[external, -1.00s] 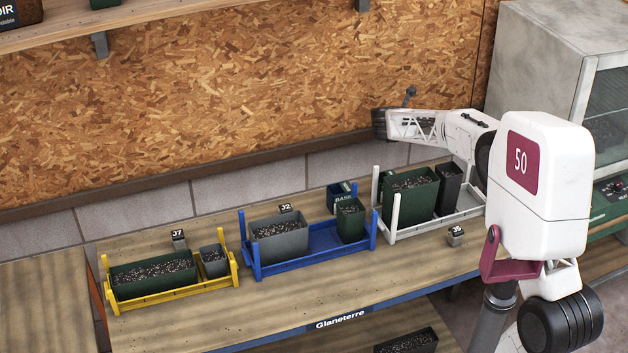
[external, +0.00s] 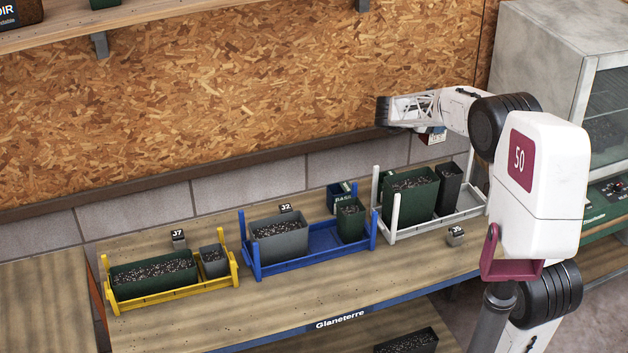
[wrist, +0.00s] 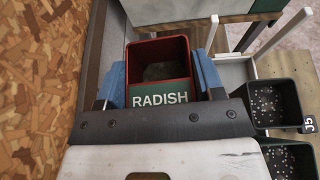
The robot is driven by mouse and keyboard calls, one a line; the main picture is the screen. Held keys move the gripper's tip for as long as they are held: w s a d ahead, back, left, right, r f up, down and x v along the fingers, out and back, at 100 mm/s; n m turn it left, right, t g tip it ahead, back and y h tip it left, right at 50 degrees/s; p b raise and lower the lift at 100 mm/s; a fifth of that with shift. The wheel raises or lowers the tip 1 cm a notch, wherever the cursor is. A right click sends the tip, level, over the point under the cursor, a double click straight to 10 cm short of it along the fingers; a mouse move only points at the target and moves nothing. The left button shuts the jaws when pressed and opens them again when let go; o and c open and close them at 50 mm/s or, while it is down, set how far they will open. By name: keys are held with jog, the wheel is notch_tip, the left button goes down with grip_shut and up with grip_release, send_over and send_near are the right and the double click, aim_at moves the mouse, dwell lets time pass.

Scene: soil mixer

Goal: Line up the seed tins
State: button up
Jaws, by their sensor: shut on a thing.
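My gripper (wrist: 162,72) is shut on the radish tin (wrist: 160,98), with a blue finger on each side. This tin is square and open-topped, with a red rim and a green label reading "RADISH". In the external view the held tin (external: 432,136) hangs below my arm, above the back of the bench and apart from it, near the wall. Another small dark tin (external: 337,193), its label apparently reading "BASIL", stands on the bench behind the right end of the blue rack.
A yellow rack (external: 180,297), a blue rack (external: 318,256) and a light grey rack (external: 432,231) stand along the bench, holding soil-filled pots. Number tags, such as J5 (external: 455,235), stand nearby. The chipboard wall (wrist: 35,90) is close on the left in the wrist view.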

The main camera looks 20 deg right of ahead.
jog(key=shift+s+d+m+g, duration=0.2)
jog(key=shift+s+m+g, duration=0.1)
jog(key=shift+g, duration=0.1)
notch_tip(320, 180, down, 10)
jog(key=shift+f, duration=0.2)
jog(key=shift+f, duration=0.1)
dwell(0.3)
jog(key=shift+f, duration=3.3)
jog(key=shift+f, duration=0.55)
jog(key=o, duration=1.1)
jog(key=shift+c, duration=0.2)
